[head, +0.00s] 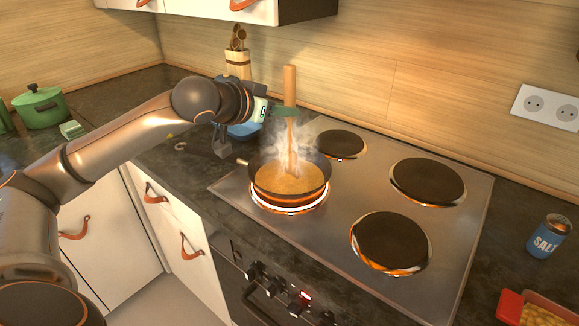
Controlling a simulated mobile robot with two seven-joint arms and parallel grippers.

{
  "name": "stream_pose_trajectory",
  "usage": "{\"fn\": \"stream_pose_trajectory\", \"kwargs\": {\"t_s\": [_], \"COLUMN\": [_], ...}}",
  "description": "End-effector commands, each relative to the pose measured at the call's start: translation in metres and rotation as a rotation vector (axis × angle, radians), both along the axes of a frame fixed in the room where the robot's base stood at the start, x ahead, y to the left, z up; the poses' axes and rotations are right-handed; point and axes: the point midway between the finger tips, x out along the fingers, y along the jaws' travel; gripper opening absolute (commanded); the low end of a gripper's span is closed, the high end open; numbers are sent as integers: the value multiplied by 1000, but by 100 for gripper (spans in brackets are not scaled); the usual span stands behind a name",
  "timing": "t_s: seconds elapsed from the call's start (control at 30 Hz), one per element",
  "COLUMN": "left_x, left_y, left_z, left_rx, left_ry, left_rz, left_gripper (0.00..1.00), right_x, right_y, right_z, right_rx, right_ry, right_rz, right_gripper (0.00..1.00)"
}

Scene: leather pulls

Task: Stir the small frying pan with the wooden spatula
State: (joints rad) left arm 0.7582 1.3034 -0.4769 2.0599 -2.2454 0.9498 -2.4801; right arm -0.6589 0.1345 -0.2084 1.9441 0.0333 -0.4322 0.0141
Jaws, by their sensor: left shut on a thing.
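The small frying pan (290,196) sits on the glowing front left burner of the stove, with golden-brown contents and steam rising from it. My left gripper (284,111) is shut on the wooden spatula (290,84) above the pan. The spatula stands nearly upright, its thick handle pointing up and its lower end reaching down into the pan's contents. Steam partly blurs that lower end. The pan's short handle (243,162) points left. My right gripper is not in view.
The stove (450,215) has other dark burners, and the front right one (392,242) shows an orange rim. A blue salt can (549,237) and a red container (535,310) stand at right. A utensil holder (238,64) and a green pot (40,106) stand farther back.

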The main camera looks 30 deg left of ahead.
Motion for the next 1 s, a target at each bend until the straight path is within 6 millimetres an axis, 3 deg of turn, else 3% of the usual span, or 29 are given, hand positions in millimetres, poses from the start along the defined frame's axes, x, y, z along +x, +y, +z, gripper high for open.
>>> {"fn": "stream_pose_trajectory", "kwargs": {"t_s": [0.57, 1.0], "left_x": [0, 0], "left_y": [0, 0], "left_z": [49, 50], "left_rx": [0, 0], "left_ry": [-2, -2], "left_rz": [0, 0], "left_gripper": [0, 0], "right_x": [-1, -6], "right_y": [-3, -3], "right_z": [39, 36], "right_rx": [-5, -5], "right_ry": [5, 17], "right_rz": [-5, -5], "right_gripper": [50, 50]}}
